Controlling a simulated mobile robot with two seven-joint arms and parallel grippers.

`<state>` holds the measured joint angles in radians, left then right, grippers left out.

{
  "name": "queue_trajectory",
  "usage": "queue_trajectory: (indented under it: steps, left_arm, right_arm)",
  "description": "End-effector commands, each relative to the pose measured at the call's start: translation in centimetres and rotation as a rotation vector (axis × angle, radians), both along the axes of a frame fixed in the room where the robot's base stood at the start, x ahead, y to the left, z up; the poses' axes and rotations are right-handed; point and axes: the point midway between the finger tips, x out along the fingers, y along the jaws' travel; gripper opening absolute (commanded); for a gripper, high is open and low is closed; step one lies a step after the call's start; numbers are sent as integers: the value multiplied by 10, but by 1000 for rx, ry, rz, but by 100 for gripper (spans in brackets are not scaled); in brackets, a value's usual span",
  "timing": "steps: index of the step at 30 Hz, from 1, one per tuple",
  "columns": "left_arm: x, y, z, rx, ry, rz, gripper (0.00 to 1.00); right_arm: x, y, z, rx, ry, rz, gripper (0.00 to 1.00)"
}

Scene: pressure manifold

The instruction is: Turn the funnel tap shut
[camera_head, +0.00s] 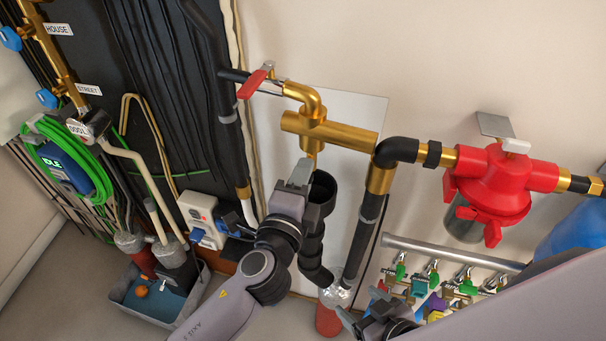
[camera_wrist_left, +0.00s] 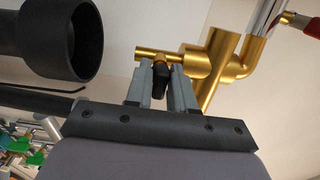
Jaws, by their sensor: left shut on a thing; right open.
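The funnel tap is a small black handle (camera_wrist_left: 160,77) below a thin brass stub (camera_wrist_left: 146,53) in the left wrist view. My left gripper (camera_wrist_left: 161,82) is shut on this handle, with one finger on each side. In the head view my left gripper (camera_head: 301,174) is under the brass pipe body (camera_head: 330,131) and hides the handle. The black funnel (camera_head: 322,186) stands just right of the gripper, and its open mouth (camera_wrist_left: 86,45) shows apart from the fingers in the wrist view. My right gripper (camera_head: 362,306) is open and empty at the bottom.
A red-handled valve (camera_head: 256,82) sits above left of the brass pipe. A red regulator (camera_head: 494,187) is on the right. A manifold bar (camera_head: 450,252) with several small coloured taps runs below it, near my right gripper. A grey bin (camera_head: 131,310) stands at lower left.

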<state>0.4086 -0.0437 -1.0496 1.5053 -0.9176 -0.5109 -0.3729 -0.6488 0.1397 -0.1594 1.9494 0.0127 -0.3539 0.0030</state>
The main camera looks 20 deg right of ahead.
Motion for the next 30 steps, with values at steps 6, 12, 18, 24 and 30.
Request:
queue_trajectory:
  steps: [6, 12, 18, 24, 30]
  left_arm:
    - [0, 0, 0, 4, -4, -1, 0]
    - [0, 0, 0, 3, -3, -1, 39]
    - [0, 0, 0, 2, -3, 0, 39]
    - [-4, 3, -1, 2, -2, 0, 39]
    - [-22, 15, -2, 2, 0, -1, 39]
  right_arm:
    - [0, 0, 0, 0, 0, 0, 77]
    - [0, 0, 0, 0, 0, 0, 77]
    - [0, 0, 0, 0, 0, 0, 77]
    - [0, 0, -1, 0, 0, 0, 77]
    - [0, 0, -3, 0, 0, 0, 77]
